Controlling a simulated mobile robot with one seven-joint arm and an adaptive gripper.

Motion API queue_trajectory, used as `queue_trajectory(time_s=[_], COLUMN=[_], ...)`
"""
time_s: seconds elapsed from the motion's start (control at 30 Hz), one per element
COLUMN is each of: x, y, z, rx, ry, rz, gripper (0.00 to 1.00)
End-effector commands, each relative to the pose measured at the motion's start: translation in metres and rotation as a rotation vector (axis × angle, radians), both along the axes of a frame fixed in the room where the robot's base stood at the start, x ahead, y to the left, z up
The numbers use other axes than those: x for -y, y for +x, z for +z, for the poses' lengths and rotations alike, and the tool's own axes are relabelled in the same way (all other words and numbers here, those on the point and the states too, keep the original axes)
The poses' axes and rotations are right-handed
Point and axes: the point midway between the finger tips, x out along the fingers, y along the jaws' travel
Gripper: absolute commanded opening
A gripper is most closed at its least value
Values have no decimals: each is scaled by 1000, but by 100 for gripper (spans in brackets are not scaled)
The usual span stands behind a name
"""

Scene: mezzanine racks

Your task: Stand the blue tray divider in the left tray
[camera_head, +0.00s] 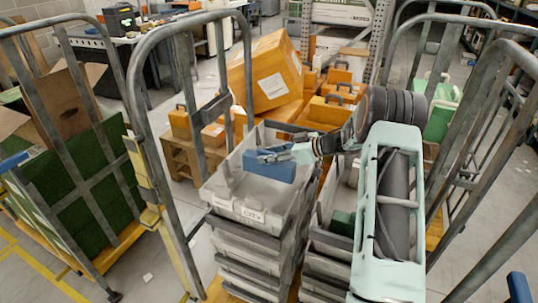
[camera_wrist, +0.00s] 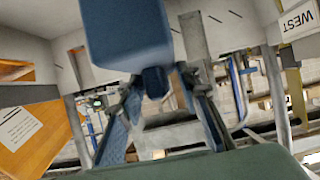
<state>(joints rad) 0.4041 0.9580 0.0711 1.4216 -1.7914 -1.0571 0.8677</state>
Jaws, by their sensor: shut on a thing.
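The blue tray divider (camera_head: 268,168) is within the outline of the left tray (camera_head: 233,206), a grey tray on top of a stack. My gripper (camera_head: 283,154) reaches in from the right and is shut on the divider's upper part. In the wrist view, the divider (camera_wrist: 124,32) fills the upper middle, with a narrow part between the fingertips of my gripper (camera_wrist: 156,86). The divider's lower edge is hard to make out, so I cannot tell whether it touches the tray floor.
A second stack of grey trays (camera_head: 322,240) stands close on the right, with a dark green piece (camera_head: 343,222) in it. Metal cage rails (camera_head: 158,130) rise at the left and right. Orange cases (camera_head: 335,88) and a large orange box (camera_head: 265,72) stand behind.

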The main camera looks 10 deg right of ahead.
Motion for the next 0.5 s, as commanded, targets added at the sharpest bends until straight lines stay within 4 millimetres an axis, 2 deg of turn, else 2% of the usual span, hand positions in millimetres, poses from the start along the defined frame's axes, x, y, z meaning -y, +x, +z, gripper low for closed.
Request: queue_trajectory(time_s=[0.23, 0.5], x=[0, -1], y=[1, 0], z=[0, -8], rx=[3, 2], ry=[0, 2], rz=[0, 0], gripper=[4, 4])
